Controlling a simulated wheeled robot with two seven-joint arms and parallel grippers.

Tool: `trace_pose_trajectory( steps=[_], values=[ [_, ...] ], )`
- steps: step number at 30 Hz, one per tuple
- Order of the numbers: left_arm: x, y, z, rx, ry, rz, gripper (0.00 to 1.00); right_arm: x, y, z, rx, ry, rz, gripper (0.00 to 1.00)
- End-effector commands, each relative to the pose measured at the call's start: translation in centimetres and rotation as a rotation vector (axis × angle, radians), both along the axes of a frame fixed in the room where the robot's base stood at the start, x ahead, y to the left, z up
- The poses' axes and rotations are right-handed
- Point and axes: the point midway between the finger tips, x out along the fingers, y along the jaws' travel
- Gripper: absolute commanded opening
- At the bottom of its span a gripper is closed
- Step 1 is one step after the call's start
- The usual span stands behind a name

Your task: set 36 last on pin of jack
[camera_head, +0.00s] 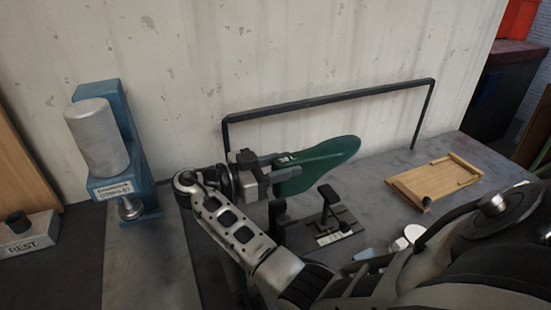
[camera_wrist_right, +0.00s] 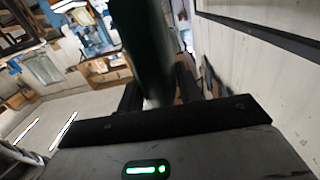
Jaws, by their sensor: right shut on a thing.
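A dark green shoe last (camera_head: 325,163) with small pale marking is held above the bench in the head view. The marking is too small to read surely. My right gripper (camera_head: 276,170) is shut on its left end, with the broad end pointing right. In the right wrist view the last (camera_wrist_right: 150,50) shows dark between the fingers (camera_wrist_right: 158,90). A black stand with an upright post (camera_head: 328,205) and a pale label, which looks like the jack, stands on the bench below the last, apart from it. Its pin is hard to make out. My left gripper is not in view.
A black rail (camera_head: 330,97) stands behind the last, near the wall. A wooden tray (camera_head: 435,182) lies at the right of the bench. A blue press with a grey cylinder (camera_head: 97,138) stands at left, beside a block marked REST (camera_head: 30,243). My arm covers the front of the bench.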

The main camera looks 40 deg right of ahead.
Motion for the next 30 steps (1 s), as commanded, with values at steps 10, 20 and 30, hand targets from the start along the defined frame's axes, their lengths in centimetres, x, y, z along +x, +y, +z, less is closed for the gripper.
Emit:
trace_pose_trajectory(
  steps=[10,20,30],
  values=[
    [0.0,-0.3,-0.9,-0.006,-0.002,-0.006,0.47,0.0,0.0,-2.6,-0.002,0.001,0.001,0.12],
    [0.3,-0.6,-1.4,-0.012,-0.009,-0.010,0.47,0.0,0.0,-4.8,-0.002,0.001,0.001,0.12],
    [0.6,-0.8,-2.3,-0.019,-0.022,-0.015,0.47,0.0,0.0,-7.3,-0.002,-0.002,0.001,0.12]
  ],
)
